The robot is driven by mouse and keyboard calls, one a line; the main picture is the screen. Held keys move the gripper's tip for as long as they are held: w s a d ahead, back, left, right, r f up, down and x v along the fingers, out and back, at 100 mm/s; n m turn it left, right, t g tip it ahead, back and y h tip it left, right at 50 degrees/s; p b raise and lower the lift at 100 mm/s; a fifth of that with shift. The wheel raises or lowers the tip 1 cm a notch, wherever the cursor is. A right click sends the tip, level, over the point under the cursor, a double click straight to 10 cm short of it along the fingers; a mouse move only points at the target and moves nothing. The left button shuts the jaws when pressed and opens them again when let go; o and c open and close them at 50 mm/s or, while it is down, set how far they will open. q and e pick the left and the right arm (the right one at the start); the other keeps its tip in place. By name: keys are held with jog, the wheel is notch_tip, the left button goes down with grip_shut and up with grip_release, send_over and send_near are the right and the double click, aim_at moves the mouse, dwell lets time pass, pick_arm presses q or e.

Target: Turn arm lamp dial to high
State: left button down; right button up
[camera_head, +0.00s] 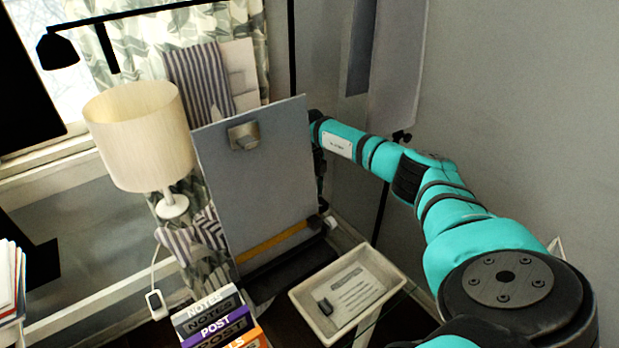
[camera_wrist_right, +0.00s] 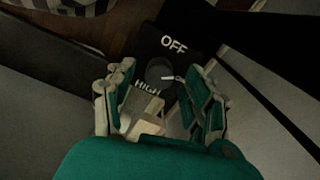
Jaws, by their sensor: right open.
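The arm lamp's dial (camera_wrist_right: 158,73) shows in the right wrist view as a small dark grey round knob on a black panel. White "OFF" is above it and "HIGH" is below left of it. A light pointer mark sits at the knob's right side, away from both words. My right gripper (camera_wrist_right: 160,82) is open, with its fingers on either side of the dial; contact cannot be told. In the head view the right gripper is hidden behind a grey clipboard (camera_head: 262,190). The black arm lamp (camera_head: 57,50) shows at the upper left. My left gripper is not in view.
The upright clipboard stands in front of my right arm's end. A cream-shaded table lamp (camera_head: 140,130) stands at the left. A white tray (camera_head: 300,293) with a paper and a small dark item lies in front, beside several stacked books (camera_head: 215,322).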

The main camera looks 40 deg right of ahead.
notch_tip(320, 180, up, 11)
jog(key=shift+r, duration=0.15)
dwell(0.4)
notch_tip(320, 180, up, 9)
jog(key=n, duration=1.1)
notch_tip(320, 180, down, 21)
jog(key=n+b, duration=0.2)
jog(key=b, duration=0.1)
grip_shut()
